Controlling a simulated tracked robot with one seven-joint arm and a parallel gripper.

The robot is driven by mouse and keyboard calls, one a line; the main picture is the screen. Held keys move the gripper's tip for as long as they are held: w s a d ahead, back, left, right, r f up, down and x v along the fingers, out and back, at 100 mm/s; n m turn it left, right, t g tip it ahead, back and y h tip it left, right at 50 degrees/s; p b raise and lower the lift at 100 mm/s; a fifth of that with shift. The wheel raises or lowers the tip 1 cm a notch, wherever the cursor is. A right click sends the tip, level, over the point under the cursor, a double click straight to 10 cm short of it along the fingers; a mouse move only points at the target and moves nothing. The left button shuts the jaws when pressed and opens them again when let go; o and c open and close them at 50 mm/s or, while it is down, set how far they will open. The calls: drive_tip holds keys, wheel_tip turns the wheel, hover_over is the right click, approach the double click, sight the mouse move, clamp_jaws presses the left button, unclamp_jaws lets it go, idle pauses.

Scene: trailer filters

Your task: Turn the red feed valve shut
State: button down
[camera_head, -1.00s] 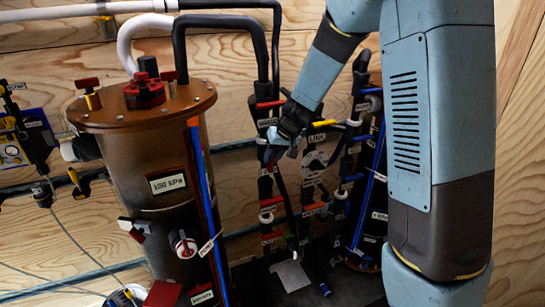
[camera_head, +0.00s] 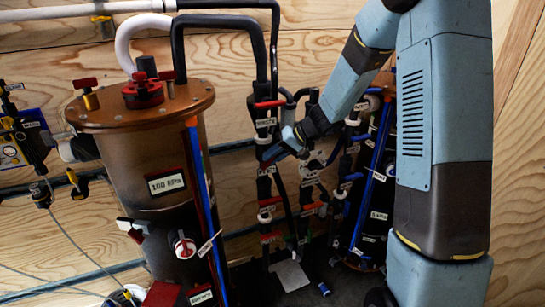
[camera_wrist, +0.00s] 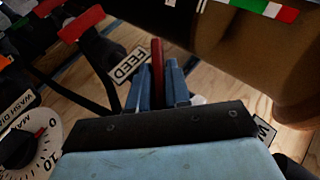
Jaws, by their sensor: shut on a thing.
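The red feed valve handle (camera_wrist: 157,58) stands between my gripper's two blue fingers in the wrist view, beside a white label reading FEED (camera_wrist: 131,67). My gripper (camera_wrist: 158,84) is shut on this handle. In the head view my gripper (camera_head: 271,153) reaches in from the right to the black pipework right of the brown tank. The handle cannot be made out there, and the valve body is mostly hidden in the wrist view.
The brown tank (camera_head: 152,210) stands close on the left. Another red handle (camera_wrist: 80,23) and a dial (camera_wrist: 32,145) lie left in the wrist view. A second column (camera_head: 377,215) with blue strips stands behind my arm. Black pipes crowd around my gripper.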

drive_tip(key=y, duration=0.1)
drive_tip(key=m+y, duration=0.1)
drive_tip(key=y, duration=0.1)
drive_tip(key=f+y, duration=0.1)
drive_tip(key=shift+d+g, duration=0.3)
drive_tip(key=shift+g, duration=0.1)
drive_tip(key=shift+f+m+y, duration=0.2)
drive_tip(key=shift+m+y, duration=0.7)
drive_tip(key=shift+y, duration=1.3)
drive_tip(key=c, duration=1.3)
unclamp_jaws()
drive_tip(key=shift+c, duration=0.2)
drive_tip(key=shift+o, duration=0.9)
drive_tip(key=shift+r, duration=0.1)
drive_tip(key=s+d, duration=0.1)
drive_tip(key=d, duration=1.2)
drive_tip(key=shift+d, duration=0.4)
drive_tip(key=shift+a, duration=0.1)
